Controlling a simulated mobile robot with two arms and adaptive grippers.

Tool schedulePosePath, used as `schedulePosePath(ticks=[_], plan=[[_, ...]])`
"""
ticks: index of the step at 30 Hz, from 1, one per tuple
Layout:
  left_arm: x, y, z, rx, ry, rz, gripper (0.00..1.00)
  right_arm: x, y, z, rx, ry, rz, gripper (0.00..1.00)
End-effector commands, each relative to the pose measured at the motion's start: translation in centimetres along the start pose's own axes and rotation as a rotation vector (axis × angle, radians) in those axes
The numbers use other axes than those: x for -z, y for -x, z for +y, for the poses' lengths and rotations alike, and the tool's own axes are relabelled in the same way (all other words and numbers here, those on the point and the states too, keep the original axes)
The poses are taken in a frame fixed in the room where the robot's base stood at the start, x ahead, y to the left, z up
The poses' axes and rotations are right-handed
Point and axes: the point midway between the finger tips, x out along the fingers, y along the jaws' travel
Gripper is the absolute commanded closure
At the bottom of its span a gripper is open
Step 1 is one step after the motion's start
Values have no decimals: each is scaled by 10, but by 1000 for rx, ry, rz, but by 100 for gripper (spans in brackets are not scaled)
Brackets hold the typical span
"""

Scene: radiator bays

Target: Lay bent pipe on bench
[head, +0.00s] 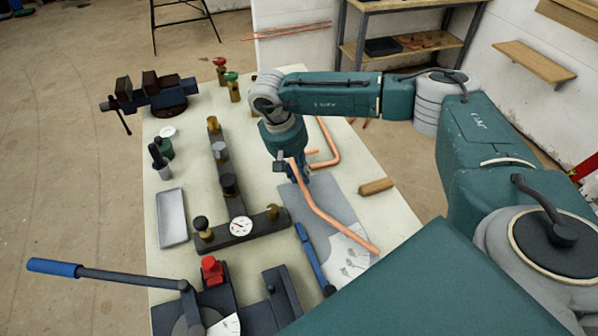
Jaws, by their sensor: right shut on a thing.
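My right gripper (297,172) points down over the bench (190,275), its fingers partly hidden by the wrist. It is shut on a bent copper pipe (325,215). The pipe runs from the gripper down and to the right over a grey sheet with paper markings (345,245). I cannot tell whether its lower end touches the sheet. A second bent copper pipe (333,145) shows on the bench behind the gripper, partly hidden by my arm. My left gripper is not in view.
A T-shaped dark fixture with a gauge (240,226), a grey tray (171,218), a vise (165,97) and a blue-handled bender (55,268) occupy the bench's left and front. A wooden block (376,187) lies right of the pipe. A blue-handled tool (310,255) lies nearby.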

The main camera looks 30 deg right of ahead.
Motion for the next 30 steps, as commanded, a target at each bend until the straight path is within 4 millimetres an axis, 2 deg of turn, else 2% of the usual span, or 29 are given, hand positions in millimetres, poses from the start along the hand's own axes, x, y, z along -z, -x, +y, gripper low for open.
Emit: schedulePosePath(ticks=[25, 26, 28, 29, 30], plan=[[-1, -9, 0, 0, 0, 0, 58, 0, -9, -2, 0, 0, 0, 100], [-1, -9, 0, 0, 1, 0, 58, 0, -9, -2, 0, 0, 0, 78], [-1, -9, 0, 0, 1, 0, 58, 0, -9, -2, 0, 0, 0, 64], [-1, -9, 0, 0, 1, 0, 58, 0, -9, -2, 0, 0, 0, 60], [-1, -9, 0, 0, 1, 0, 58, 0, -9, -2, 0, 0, 0, 60]])
